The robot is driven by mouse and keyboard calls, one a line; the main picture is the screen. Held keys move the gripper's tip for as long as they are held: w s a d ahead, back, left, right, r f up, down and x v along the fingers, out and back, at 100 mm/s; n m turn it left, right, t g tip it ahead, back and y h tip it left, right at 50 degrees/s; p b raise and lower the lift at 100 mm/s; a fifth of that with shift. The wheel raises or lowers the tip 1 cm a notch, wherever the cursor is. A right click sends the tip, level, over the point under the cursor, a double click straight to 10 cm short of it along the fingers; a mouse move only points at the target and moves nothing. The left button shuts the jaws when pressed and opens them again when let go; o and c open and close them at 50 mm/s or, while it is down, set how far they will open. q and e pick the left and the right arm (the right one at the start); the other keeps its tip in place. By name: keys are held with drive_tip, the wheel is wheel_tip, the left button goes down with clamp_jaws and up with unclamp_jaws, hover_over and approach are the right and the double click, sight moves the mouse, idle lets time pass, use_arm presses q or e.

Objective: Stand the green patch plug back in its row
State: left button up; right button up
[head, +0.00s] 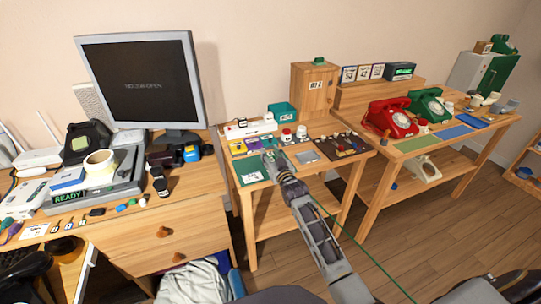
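My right gripper (270,158) is over the middle wooden table, low above the items near its front left. Its fingers are small and dark here, so I cannot tell whether they are open or shut, or whether they hold anything. A thin green cord (365,250) runs from beside my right forearm down to the lower right. I cannot make out a green plug at its end. A dark brown board (345,146) with small coloured pieces lies at the table's right; I cannot tell whether it is the plug row. My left gripper is not visible.
The middle table also bears a wooden box (314,88), a teal box (282,111) and a green-edged card (250,171). A monitor (143,80) stands on the cluttered left desk. Red (390,119) and green (429,104) telephones stand on the right table.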

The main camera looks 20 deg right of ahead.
sight(272, 156)
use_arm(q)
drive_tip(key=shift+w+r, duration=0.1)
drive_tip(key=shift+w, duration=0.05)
use_arm(e)
drive_tip(key=shift+o, duration=0.2)
drive_tip(key=shift+r, duration=0.1)
drive_tip(key=shift+s, duration=0.45)
drive_tip(key=shift+s+p, duration=0.45)
drive_tip(key=shift+s, duration=1.6)
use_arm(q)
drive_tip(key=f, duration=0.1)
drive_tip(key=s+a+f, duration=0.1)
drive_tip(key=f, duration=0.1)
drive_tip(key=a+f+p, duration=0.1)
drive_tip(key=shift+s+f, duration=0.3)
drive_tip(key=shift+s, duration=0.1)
use_arm(e)
drive_tip(key=s, duration=0.7)
drive_tip(key=shift+d, duration=0.2)
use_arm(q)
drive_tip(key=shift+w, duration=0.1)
